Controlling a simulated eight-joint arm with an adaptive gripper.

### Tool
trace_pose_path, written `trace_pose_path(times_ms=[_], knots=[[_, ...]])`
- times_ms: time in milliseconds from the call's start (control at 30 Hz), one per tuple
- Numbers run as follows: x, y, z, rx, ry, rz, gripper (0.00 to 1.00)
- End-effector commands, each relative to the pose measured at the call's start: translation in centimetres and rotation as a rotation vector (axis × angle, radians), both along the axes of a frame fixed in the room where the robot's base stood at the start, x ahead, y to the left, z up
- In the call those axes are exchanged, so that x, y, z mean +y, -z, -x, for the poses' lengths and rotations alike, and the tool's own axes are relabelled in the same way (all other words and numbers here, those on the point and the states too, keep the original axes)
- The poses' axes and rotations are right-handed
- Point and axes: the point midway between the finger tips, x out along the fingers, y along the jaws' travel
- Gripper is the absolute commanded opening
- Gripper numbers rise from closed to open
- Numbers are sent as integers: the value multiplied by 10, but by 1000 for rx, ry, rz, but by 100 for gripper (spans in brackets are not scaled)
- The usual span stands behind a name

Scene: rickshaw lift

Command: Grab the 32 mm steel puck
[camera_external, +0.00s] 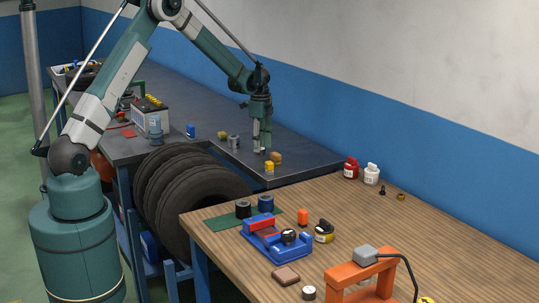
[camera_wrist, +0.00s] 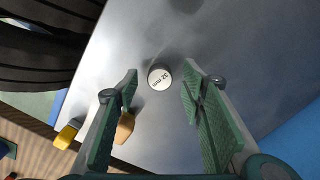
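The steel puck (camera_wrist: 159,77) is a small round disc with a pale top marked "32 mm". In the wrist view it lies on the dark metal bench top, centred between the two fingertips. My gripper (camera_wrist: 161,75) is open, with one green-padded finger on each side of the puck and nothing held. In the external view my gripper (camera_external: 261,145) points straight down over the bench (camera_external: 310,162). I cannot clearly make out the puck there; the fingers may hide it. The height gap between fingertips and puck is hard to judge.
A yellow block (camera_external: 269,168) and a brown piece (camera_external: 276,157) stand close to the gripper. A grey cylinder (camera_external: 234,141) and a small brass-coloured piece (camera_external: 222,136) are to its left. Tyres (camera_external: 190,185) stand beside the bench. A wooden table (camera_external: 450,225) adjoins it.

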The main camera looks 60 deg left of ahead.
Motion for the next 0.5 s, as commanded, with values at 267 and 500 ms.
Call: trace_pose_path(times_ms=[267,500], knots=[[0,17,0,0,0,0,40],[0,17,0,0,0,0,40]])
